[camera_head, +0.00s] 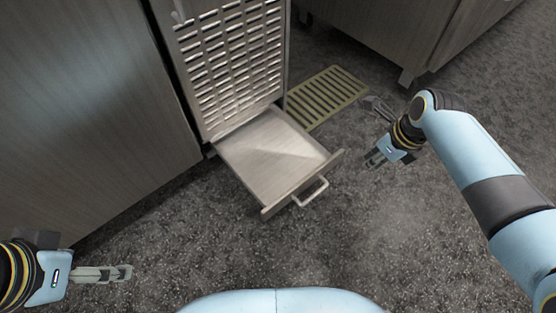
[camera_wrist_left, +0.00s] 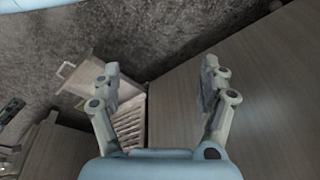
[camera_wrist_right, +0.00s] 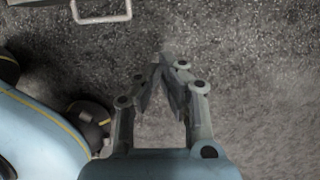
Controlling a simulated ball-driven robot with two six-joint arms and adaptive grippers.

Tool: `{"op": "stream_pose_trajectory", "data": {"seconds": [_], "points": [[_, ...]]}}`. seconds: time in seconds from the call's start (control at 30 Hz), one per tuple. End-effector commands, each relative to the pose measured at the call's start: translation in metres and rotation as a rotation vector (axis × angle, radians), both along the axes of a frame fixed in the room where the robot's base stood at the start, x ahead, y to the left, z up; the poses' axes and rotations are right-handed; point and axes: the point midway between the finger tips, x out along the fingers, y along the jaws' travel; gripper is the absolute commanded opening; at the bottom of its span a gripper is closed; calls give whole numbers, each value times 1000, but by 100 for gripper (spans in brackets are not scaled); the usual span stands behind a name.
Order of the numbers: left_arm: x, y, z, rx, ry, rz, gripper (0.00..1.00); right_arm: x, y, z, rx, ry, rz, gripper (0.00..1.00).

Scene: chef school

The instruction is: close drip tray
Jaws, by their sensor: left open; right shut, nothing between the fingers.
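The drip tray (camera_head: 268,155) is a shallow metal drawer, pulled out near floor level from under a louvred metal panel (camera_head: 232,65). Its front has a bar handle (camera_head: 311,193) that faces the lower right. The tray also shows in the left wrist view (camera_wrist_left: 85,75), and its handle shows at the top of the right wrist view (camera_wrist_right: 102,18). My right gripper (camera_head: 373,161) is shut and empty, to the right of the tray front and apart from it. My left gripper (camera_head: 128,272) is open and empty, at the lower left, well away from the tray.
A yellow-green slatted grate (camera_head: 325,97) lies on the floor right of the unit. A wooden cabinet (camera_head: 85,110) stands at the left and another cabinet (camera_head: 410,35) at the back right. The dark speckled floor (camera_head: 380,240) before the tray is clear.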

Motion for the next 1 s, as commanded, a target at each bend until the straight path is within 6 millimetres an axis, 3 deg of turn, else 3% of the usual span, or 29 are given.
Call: {"op": "stream_pose_trajectory", "data": {"seconds": [0.1, 0.33, 0.63, 1.0], "points": [[-3, -1, -5, -2, 4, -1, 77, 5, 0, -8, 0, -4, 0, 0], [7, -9, 13, -23, -58, -8, 77, 8, 5, -35, 0, -2, 1, 0], [26, -9, -28, -26, -273, -6, 77, 14, 8, -61, -1, -3, 1, 0], [31, -10, -61, -32, -528, -18, 77, 20, 13, -91, -1, -2, 1, 0]]}}
